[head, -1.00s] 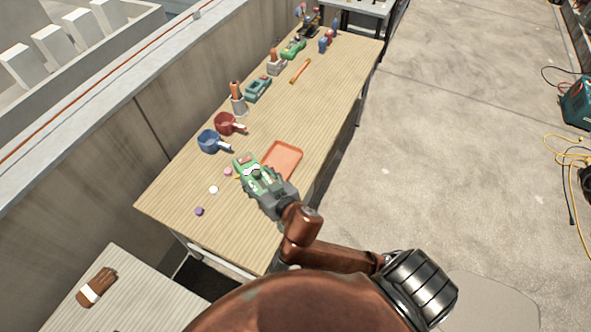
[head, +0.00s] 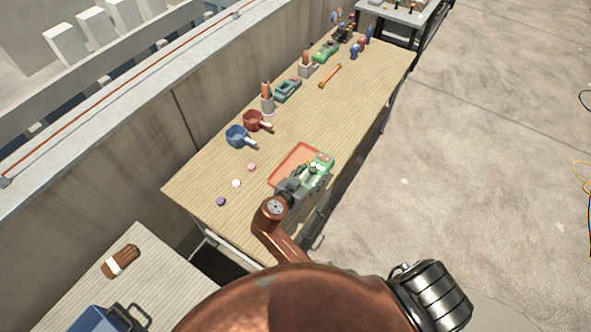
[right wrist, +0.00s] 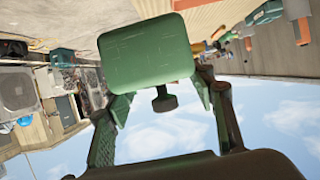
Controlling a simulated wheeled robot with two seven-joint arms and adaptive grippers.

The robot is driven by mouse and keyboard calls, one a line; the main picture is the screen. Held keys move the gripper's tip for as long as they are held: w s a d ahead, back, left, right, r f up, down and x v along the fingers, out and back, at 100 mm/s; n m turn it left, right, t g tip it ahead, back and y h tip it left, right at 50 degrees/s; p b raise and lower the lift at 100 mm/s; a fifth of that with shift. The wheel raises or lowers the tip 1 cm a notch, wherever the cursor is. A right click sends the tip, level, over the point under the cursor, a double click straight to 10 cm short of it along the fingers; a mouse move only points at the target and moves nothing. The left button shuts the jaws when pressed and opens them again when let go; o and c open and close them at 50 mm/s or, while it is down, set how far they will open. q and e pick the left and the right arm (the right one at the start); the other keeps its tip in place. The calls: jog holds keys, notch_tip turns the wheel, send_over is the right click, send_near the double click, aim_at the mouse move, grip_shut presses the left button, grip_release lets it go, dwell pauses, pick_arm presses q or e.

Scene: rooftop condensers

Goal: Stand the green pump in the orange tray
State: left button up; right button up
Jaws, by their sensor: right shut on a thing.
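The green pump (head: 319,167) is in my right gripper (head: 304,181), over the right part of the orange tray in the head view. Whether it touches the tray is unclear. In the right wrist view, the green pump (right wrist: 148,52) shows as a rounded green block with a dark knob below it, between the fingers of my right gripper (right wrist: 163,100). The orange tray (head: 287,163) is flat with a low rim and lies near the right edge of the wooden table. The pump and gripper hide part of it. My left gripper is out of view.
Left of the tray are three small discs, pink (head: 251,167), white (head: 236,183) and purple (head: 221,201). Blue (head: 238,136) and red (head: 254,120) pans stand behind. Farther along are a teal device (head: 288,89), another green device (head: 326,51) and an orange-handled tool (head: 330,75).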

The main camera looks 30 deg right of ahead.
jog(key=w+f+b, duration=0.3)
jog(key=w, duration=0.1)
jog(key=w+f+b, duration=0.2)
jog(key=w+b, duration=0.1)
jog(key=w, duration=0.1)
jog(key=w+f+b, duration=0.3)
jog(key=w, duration=0.1)
jog(key=shift+w+a+f+b, duration=0.2)
jog(key=shift+a+f+b, duration=0.1)
jog(key=shift+b, duration=0.05)
jog(key=shift+w, duration=0.2)
jog(key=f+b, duration=0.2)
jog(key=f, duration=0.1)
jog(key=f+b, duration=0.1)
jog(key=shift+w+f, duration=0.15)
jog(key=shift+w, duration=0.25)
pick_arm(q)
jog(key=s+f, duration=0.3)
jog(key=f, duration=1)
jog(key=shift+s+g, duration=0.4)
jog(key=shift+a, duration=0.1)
pick_arm(e)
jog(key=o, duration=1.7)
jog(key=shift+o, duration=0.2)
jog(key=shift+s+a, duration=0.1)
jog(key=shift+a, duration=0.05)
